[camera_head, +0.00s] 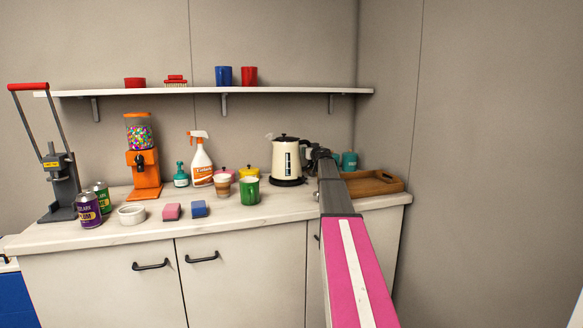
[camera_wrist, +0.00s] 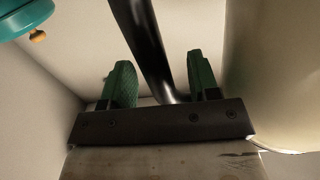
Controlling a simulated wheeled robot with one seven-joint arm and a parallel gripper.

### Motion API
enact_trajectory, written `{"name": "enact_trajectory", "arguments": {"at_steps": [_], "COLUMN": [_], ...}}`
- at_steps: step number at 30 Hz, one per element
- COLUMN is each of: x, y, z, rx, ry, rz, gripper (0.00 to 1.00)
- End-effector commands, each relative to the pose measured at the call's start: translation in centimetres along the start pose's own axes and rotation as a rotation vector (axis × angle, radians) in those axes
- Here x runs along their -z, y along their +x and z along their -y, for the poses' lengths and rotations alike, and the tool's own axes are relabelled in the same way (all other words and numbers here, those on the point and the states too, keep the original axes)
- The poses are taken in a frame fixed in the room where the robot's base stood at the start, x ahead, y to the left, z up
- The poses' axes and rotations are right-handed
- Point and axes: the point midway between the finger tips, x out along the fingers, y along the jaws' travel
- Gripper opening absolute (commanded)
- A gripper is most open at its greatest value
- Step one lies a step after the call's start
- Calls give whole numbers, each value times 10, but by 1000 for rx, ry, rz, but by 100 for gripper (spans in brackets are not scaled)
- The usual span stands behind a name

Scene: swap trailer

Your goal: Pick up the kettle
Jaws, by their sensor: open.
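The kettle (camera_head: 285,162) is cream with a black lid and base, and stands upright on the counter near the back wall. Its black handle faces right. My gripper (camera_head: 316,154) is at the handle side, partly hidden by my arm in the head view. In the wrist view, my open gripper (camera_wrist: 161,78) has green fingers on either side of the black kettle handle (camera_wrist: 148,40), with a gap visible beside it. The cream kettle body also fills the right of the wrist view (camera_wrist: 285,70).
A shelf (camera_head: 290,91) runs above. A teal object (camera_wrist: 22,15) shows in the wrist view.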

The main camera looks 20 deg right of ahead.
Motion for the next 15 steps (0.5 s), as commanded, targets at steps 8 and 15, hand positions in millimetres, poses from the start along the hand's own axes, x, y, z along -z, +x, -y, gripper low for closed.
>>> {"name": "enact_trajectory", "arguments": {"at_steps": [8,15], "x": [0,0], "y": [1,1], "z": [0,0], "rx": [0,0], "ry": [0,2], "rz": [0,0], "gripper": [39,0]}}
